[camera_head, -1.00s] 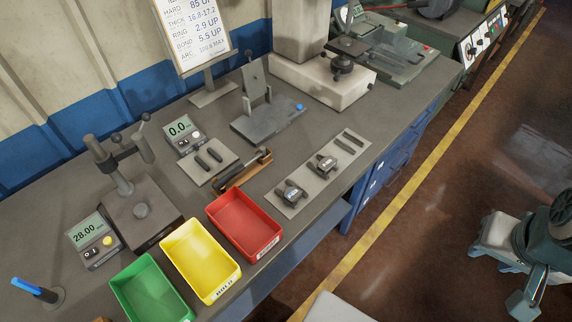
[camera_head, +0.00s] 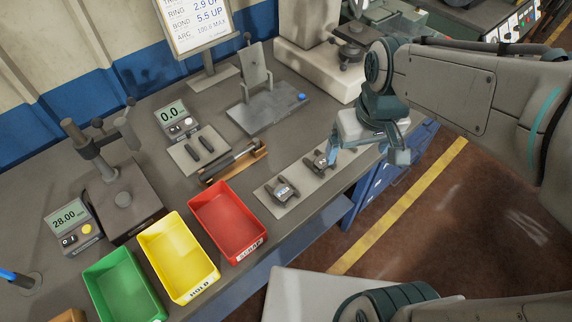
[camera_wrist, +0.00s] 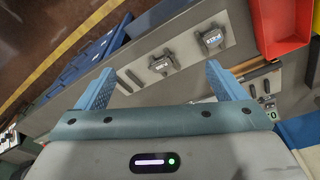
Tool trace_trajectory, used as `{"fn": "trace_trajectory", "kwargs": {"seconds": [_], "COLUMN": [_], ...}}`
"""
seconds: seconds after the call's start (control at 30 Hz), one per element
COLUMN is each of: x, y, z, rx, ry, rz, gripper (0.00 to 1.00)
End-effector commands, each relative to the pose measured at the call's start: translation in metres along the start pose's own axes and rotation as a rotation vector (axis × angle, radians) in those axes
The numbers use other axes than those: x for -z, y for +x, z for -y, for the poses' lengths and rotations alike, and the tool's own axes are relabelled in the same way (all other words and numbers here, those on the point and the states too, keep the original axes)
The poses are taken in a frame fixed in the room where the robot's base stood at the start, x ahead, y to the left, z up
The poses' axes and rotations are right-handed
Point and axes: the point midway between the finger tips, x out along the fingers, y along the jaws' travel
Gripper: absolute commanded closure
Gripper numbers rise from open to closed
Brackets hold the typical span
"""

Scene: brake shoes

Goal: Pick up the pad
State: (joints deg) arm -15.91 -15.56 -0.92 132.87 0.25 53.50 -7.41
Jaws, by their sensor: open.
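Two small dark brake pads with light labels lie on a pale grey strip (camera_head: 298,183) near the bench's front edge. One pad (camera_head: 318,160) is close to my gripper (camera_head: 338,150); the other pad (camera_head: 282,190) lies nearer the red bin. In the wrist view the near pad (camera_wrist: 163,63) shows between my two blue fingers (camera_wrist: 159,70), and the far pad (camera_wrist: 211,38) is up and to the right. My gripper is open and empty, above the strip. It hides the strip's far end in the head view; dark bars (camera_wrist: 130,78) show there in the wrist view.
Red (camera_head: 229,222), yellow (camera_head: 178,258) and green (camera_head: 124,289) bins stand along the front edge. A wooden-based tool (camera_head: 235,162), a plate with dark bars (camera_head: 198,150) and a fixture (camera_head: 262,103) stand behind the strip.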

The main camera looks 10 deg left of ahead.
Motion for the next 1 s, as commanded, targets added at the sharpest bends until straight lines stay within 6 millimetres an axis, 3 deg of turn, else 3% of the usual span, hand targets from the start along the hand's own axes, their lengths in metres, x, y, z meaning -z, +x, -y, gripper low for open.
{"fn": "trace_trajectory", "kwargs": {"seconds": [0.03,0.2,0.4,0.57,0.8,1.0], "x": [0.015,0.050,0.068,0.070,0.061,0.057], "y": [0.021,0.059,0.087,0.100,0.145,0.172], "z": [0.019,0.072,0.114,0.124,0.125,0.125], "rx": [0.014,0.040,0.052,0.054,0.055,0.054], "ry": [-0.090,-0.327,-0.487,-0.524,-0.525,-0.524], "rz": [0.029,0.098,0.143,0.156,0.159,0.156], "gripper": [0.09,0.09,0.09,0.09,0.09,0.09]}}
